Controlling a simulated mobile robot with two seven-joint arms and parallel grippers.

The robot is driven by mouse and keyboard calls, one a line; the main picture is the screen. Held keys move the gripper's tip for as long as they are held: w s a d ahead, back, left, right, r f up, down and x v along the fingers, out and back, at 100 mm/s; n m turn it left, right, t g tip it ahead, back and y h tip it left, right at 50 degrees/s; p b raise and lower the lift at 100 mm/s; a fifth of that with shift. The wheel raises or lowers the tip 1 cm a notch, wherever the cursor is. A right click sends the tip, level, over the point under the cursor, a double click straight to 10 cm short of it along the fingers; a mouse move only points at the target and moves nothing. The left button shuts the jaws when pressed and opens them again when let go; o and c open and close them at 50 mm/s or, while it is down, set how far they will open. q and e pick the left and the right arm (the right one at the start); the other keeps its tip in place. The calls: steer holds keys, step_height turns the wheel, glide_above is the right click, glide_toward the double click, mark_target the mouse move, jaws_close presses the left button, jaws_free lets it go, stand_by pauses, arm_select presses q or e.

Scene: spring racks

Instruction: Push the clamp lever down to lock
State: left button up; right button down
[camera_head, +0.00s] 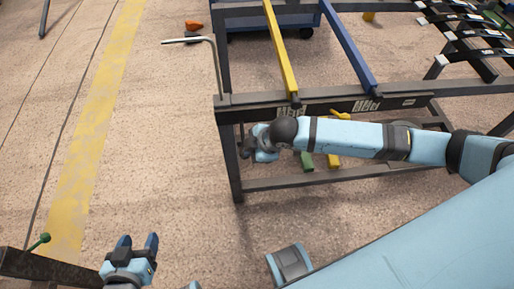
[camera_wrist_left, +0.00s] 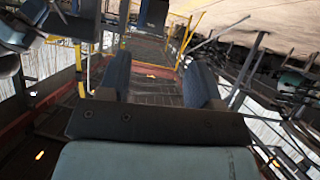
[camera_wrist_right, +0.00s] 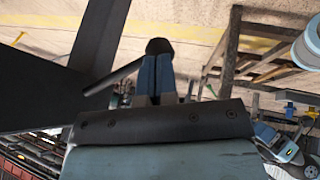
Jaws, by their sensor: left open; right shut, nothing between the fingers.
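The clamp lever looks like a thin dark rod with a black ball knob (camera_wrist_right: 158,46), seen in the right wrist view. It slants out from a dark steel post (camera_wrist_right: 103,38). My right gripper (camera_wrist_right: 157,70) is shut and empty, its fingertips right at the knob. I cannot tell whether they touch it. In the head view my right gripper (camera_head: 250,148) is by the rack's near left post, and the lever is not clear there. My left gripper (camera_head: 138,243) is open and empty over the floor at bottom left. Its spread fingers also show in the left wrist view (camera_wrist_left: 160,80).
The dark steel rack (camera_head: 233,170) carries a yellow bar (camera_head: 281,50) and a blue bar (camera_head: 347,48). A dark beam with a green knob (camera_head: 43,239) is at bottom left. Open floor lies between.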

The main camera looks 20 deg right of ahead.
arm_select(q)
steer(key=shift+r, duration=0.25)
arm_select(e)
steer(key=shift+f, duration=0.1)
steer(key=shift+w+a, duration=0.1)
arm_select(q)
steer(key=shift+s+a+f+p, duration=0.15)
steer(key=shift+f+p, duration=0.1)
steer(key=shift+p, duration=0.4)
arm_select(e)
steer(key=shift+w+a+f+t, duration=0.1)
steer(key=shift+w+f+t, duration=0.15)
steer(key=shift+f, duration=0.35)
arm_select(q)
steer(key=shift+r, duration=0.1)
